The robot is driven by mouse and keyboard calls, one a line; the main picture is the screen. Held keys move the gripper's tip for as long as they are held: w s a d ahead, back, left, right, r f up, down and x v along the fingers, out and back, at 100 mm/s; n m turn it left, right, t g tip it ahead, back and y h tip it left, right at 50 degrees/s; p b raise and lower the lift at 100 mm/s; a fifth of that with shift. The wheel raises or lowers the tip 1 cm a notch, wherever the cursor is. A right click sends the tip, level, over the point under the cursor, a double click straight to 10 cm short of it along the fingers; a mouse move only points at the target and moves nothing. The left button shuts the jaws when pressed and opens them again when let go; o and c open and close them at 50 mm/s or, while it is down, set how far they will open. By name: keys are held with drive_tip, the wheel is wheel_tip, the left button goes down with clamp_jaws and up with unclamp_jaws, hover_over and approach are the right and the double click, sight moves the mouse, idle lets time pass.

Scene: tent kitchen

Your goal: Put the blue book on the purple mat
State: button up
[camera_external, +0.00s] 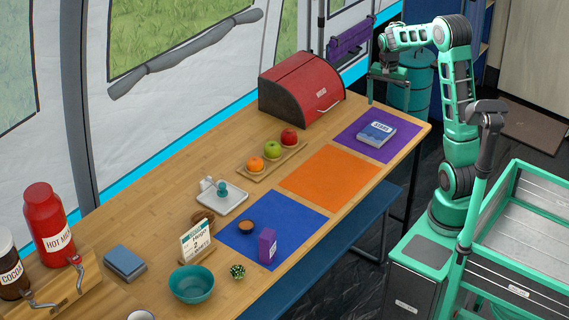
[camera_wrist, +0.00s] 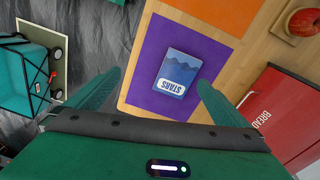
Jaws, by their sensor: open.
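The blue book (camera_external: 376,133), with "STARS" on its cover, lies flat on the purple mat (camera_external: 352,143) at the far right end of the table. In the wrist view the book (camera_wrist: 178,74) lies on the purple mat (camera_wrist: 216,60), with purple showing around it. My gripper (camera_external: 388,99) is above the far end of the table, behind and above the book, and not touching it. In the wrist view my gripper (camera_wrist: 160,88) has its two fingers spread wide apart, with nothing held between them.
A red bread box (camera_external: 300,88) stands left of the purple mat. An orange mat (camera_external: 330,173) and a blue mat (camera_external: 272,228) lie nearer. A fruit tray (camera_external: 262,170) sits beside them. A teal bowl (camera_external: 192,284) and red flask (camera_external: 48,222) stand at the near end.

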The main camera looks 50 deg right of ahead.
drive_tip(key=s+a+r+n, duration=0.1)
drive_tip(key=s+a+n, duration=0.2)
drive_tip(key=s, duration=0.6)
drive_tip(key=s+a+r+n, duration=0.1)
drive_tip(key=s+a+n, duration=0.2)
drive_tip(key=s+a, duration=0.4)
drive_tip(key=s+a+r+n, duration=0.2)
drive_tip(key=s+a, duration=0.4)
drive_tip(key=s, duration=0.5)
drive_tip(key=shift+s+n+y, duration=0.15)
drive_tip(key=shift+n+y, duration=0.25)
drive_tip(key=shift+n, duration=0.1)
